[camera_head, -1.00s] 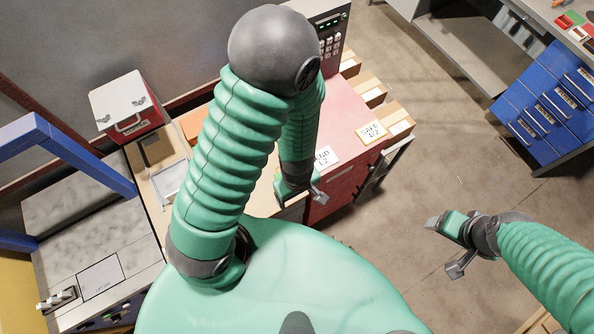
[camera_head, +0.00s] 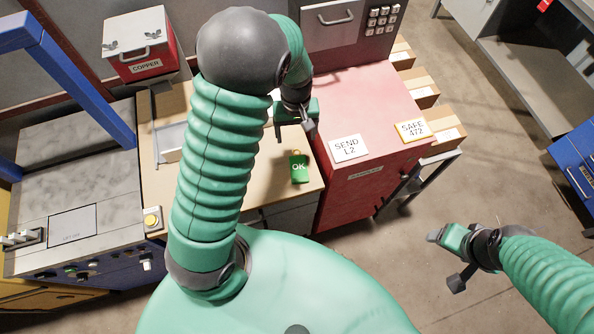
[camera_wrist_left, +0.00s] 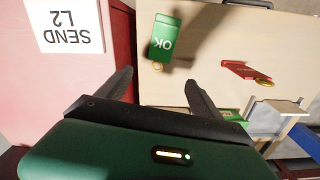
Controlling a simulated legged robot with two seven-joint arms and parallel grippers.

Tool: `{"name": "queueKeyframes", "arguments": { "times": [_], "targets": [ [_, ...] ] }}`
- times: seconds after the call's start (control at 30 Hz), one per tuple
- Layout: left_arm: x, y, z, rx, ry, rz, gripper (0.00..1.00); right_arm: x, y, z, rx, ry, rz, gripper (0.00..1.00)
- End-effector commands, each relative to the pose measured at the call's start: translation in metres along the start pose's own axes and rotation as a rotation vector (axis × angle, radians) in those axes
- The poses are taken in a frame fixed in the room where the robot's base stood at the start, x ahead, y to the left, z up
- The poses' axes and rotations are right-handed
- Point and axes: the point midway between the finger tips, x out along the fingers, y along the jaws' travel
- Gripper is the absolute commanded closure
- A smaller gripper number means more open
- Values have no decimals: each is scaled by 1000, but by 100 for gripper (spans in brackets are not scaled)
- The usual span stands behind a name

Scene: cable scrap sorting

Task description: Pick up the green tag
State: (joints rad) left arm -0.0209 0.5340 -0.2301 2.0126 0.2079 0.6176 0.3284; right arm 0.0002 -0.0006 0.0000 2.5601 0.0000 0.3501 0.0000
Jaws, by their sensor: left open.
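The green tag (camera_head: 299,168), marked OK, lies on the tan worktop near its right edge, beside the red cabinet. It also shows in the left wrist view (camera_wrist_left: 164,40), beyond the fingertips and apart from them. My left gripper (camera_head: 295,125) hangs just behind the tag in the head view; its fingers (camera_wrist_left: 160,85) are spread and empty in the wrist view. My right gripper (camera_head: 445,260) is out over the floor at the right, away from the worktop, with its fingers apart and nothing between them.
The red cabinet (camera_head: 372,115) with SEND L2 (camera_head: 349,148) and SAFE 472 (camera_head: 412,130) cards stands right of the worktop. A red tag (camera_wrist_left: 246,72) lies on the worktop near a small metal stand (camera_wrist_left: 275,118). A red COPPER box (camera_head: 139,48) stands at the back left.

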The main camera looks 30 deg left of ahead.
Motion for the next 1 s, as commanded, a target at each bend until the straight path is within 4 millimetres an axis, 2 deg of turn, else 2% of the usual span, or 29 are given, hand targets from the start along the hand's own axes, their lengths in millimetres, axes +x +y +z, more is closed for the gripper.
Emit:
{"name": "queueKeyframes", "arguments": {
  "times": [0.03, 0.13, 0.37, 0.6, 1.0],
  "targets": [
    [15, 1, 2, 1, -4, -4, 25, 1, 0, 0, -1, 0, 0, 29],
    [37, 4, 4, 2, -1, -6, 25, 2, 0, 0, -1, 0, 0, 29],
    [62, 5, 9, 4, 3, -6, 25, 2, 0, 0, 0, 0, 0, 29],
    [104, -2, 10, 2, 0, -3, 25, -1, 0, 0, 0, -1, 0, 29],
    [108, -1, 10, 3, 4, -3, 25, 0, 0, 0, 0, -1, 0, 29]
  ]
}}
